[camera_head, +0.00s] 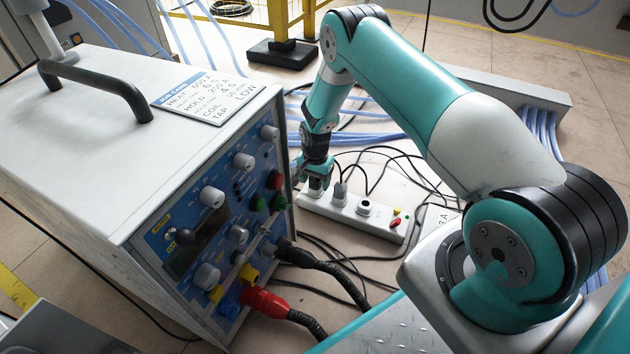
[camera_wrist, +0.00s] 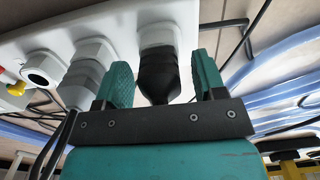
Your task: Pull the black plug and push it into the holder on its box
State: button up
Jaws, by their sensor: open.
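A black plug (camera_wrist: 158,76) sits in a pale socket of the white socket strip (camera_head: 386,228), on the floor beside the heater box. The strip also shows in the wrist view (camera_wrist: 110,22). My gripper (camera_wrist: 163,82) is open around the plug, one teal finger on each side. I see gaps between the fingers and the plug; the right one is wider. In the head view my gripper (camera_head: 316,182) is at the strip's far left end and mostly hides the plug there. I cannot make out for certain which part is the holder.
A grey plug (camera_wrist: 85,72) stands close to my left finger, with an empty socket (camera_wrist: 42,69) beyond it. The heater box (camera_head: 120,120) stands left of my arm, with a black connector (camera_head: 292,252) and a red connector (camera_head: 264,301). Loose black cables lie around the strip.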

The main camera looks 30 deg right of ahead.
grip_shut()
jog(key=shift+r+p, duration=2.55)
jog(key=shift+r, duration=0.45)
jog(key=shift+r, duration=0.1)
